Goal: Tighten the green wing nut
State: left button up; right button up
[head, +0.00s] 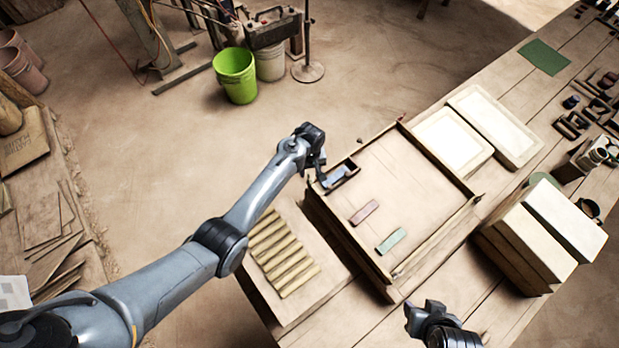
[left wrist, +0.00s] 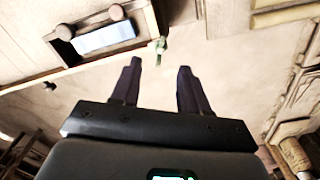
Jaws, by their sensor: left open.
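The green wing nut (left wrist: 161,46) shows in the left wrist view on the wooden frame's edge, beside a small box. My left gripper (left wrist: 159,64) is open, and its two fingers point toward the nut. The nut lies just beyond the fingertips, and no contact shows.
The small wooden box (left wrist: 60,33) holds a blue bar (left wrist: 105,38). The wooden press frame (head: 345,240) has a red bar (head: 364,212) and a green bar (head: 391,241) on its bed. Several clay strips (head: 283,253) lie left of it. Pale blocks (head: 525,245) stand right.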

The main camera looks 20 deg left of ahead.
aim_at(310, 180)
pick_arm(q)
notch_tip(310, 180, down, 7)
jog(key=shift+r+b, duration=0.1)
jog(key=shift+b, duration=0.8)
jog(key=shift+c, duration=0.4)
grip_shut()
